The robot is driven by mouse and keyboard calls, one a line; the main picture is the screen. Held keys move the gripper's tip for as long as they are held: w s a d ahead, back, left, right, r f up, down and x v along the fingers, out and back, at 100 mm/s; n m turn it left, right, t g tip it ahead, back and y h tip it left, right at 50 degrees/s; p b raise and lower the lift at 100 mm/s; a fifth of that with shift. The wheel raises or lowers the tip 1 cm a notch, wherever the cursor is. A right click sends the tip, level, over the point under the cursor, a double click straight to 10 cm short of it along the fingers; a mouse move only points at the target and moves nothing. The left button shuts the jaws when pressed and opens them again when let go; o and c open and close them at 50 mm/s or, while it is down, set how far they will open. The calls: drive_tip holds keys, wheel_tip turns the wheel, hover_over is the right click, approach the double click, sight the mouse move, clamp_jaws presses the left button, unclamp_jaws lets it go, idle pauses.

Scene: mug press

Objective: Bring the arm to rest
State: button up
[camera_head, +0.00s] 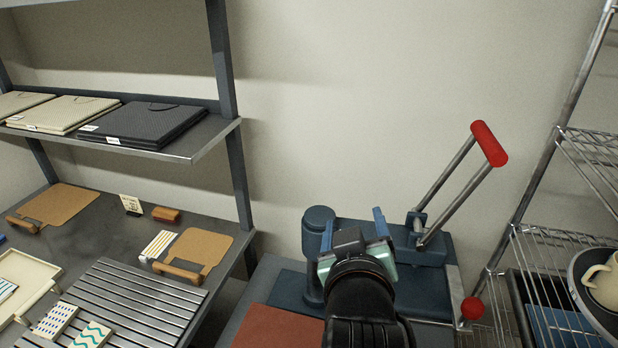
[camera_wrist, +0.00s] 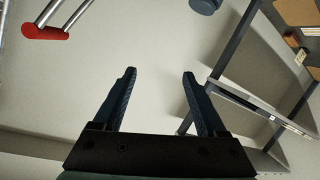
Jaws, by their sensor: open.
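My gripper (camera_head: 352,222) is above the blue mug press (camera_head: 430,245) in the head view, with its fingers pointing away toward the wall. My black forearm hides part of the press. In the wrist view my gripper (camera_wrist: 160,75) has its two fingers wide apart with nothing between them; only the pale wall shows behind. The press's lever with its red handle (camera_head: 489,143) is raised and tilts up to the right. The red handle also shows at the upper left of the wrist view (camera_wrist: 45,33), apart from the fingers.
A metal shelf unit (camera_head: 190,140) with boards stands at the left, above a slatted rack (camera_head: 125,300). A wire rack (camera_head: 560,240) at the right holds a dark bowl with a cream mug (camera_head: 603,282). A red-brown mat (camera_head: 280,328) lies in front of the press.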

drive_tip(key=s+a+r+m+t, duration=0.1)
drive_tip(key=s+a+r+t, duration=0.15)
drive_tip(key=r, duration=0.75)
drive_tip(key=s+a+r+m+t, duration=0.1)
drive_tip(key=r+t, duration=0.3)
drive_tip(key=r, duration=0.7)
drive_tip(key=s+a+r+m+t+y, duration=0.1)
drive_tip(key=s+a+r+t, duration=0.2)
drive_tip(key=s+r+t, duration=0.3)
drive_tip(key=s+r, duration=0.4)
drive_tip(key=r, duration=0.4)
drive_tip(key=shift+y, duration=0.4)
drive_tip(key=shift+s+a+r, duration=0.1)
